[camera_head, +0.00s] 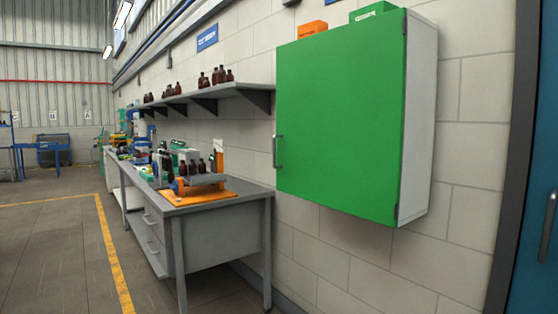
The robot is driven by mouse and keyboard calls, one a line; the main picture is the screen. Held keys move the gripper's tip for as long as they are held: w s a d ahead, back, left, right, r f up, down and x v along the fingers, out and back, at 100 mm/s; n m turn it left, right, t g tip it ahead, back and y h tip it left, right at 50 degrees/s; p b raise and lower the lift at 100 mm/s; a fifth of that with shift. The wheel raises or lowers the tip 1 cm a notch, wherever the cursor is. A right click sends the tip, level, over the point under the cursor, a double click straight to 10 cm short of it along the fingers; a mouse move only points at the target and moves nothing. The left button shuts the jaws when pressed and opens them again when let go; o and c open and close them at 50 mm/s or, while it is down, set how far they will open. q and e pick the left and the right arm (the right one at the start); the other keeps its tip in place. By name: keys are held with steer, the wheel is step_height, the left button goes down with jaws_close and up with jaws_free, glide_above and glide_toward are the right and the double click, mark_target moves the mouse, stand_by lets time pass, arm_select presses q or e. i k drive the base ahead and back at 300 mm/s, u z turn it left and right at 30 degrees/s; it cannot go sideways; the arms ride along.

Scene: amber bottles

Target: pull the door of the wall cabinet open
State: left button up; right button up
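The wall cabinet (420,120) is a white box with a green door (340,110), mounted on the block wall at the right of the head view. The door is shut flat against the box. A grey bar handle (276,151) is upright at the door's left edge. Hinges show at its right edge, next to the white side. Neither of my grippers shows in this view.
A grey workbench (222,206) with amber bottles stands against the wall left of the cabinet. A shelf (225,90) with more amber bottles hangs above it. Orange (312,29) and green (373,11) boxes sit on the cabinet. A blue door (540,200) is far right.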

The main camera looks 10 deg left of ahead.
mark_target(341, 93)
steer(key=u, duration=0.95)
steer(key=i, duration=0.75)
steer(key=u, duration=0.95)
steer(key=i, duration=2.25)
steer(key=z, duration=1.3)
steer(key=i, duration=1.05)
steer(key=z, duration=1)
